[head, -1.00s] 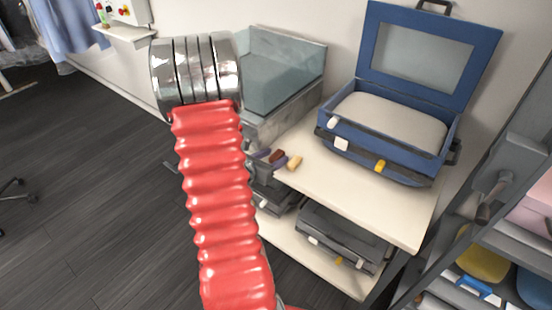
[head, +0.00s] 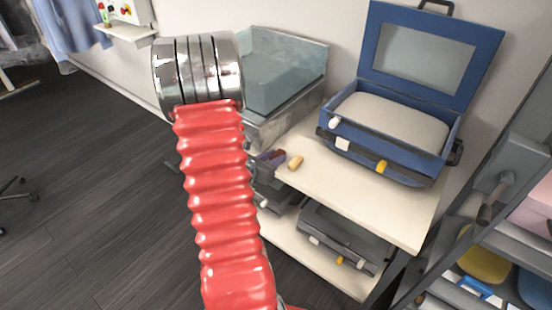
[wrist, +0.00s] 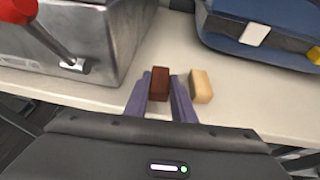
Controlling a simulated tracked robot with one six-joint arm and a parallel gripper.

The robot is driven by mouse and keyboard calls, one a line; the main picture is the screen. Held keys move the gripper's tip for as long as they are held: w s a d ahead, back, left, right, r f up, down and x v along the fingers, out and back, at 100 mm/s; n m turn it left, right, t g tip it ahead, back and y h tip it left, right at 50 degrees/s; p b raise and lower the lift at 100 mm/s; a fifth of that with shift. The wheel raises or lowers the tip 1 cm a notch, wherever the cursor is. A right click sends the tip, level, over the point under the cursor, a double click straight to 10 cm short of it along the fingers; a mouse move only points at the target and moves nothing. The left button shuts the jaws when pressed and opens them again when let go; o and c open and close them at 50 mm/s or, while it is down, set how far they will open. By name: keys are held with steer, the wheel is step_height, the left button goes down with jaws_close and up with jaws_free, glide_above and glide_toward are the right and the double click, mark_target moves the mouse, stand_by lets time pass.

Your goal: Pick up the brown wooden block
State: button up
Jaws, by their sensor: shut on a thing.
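The brown wooden block (wrist: 160,86) is between the two purple fingers of my gripper (wrist: 161,79) in the wrist view. The gripper is shut on it, one finger on each side. The block is at the near edge of the cream tabletop (wrist: 110,99); I cannot tell whether it touches the top. In the head view only a small part of the brown block (head: 279,154) shows beside a purple finger, and my red arm hides much of the area to its left.
A tan block (wrist: 202,86) lies just right of the right finger. A metal tank (wrist: 90,40) stands close on the left. An open blue case (head: 390,120) stands at the back right. A grey case (head: 345,240) is on the shelf below. The tabletop's front right is clear.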

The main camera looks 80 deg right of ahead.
step_height(320, 180, up, 10)
stand_by(0.7)
steer(key=shift+s, duration=0.1)
stand_by(0.6)
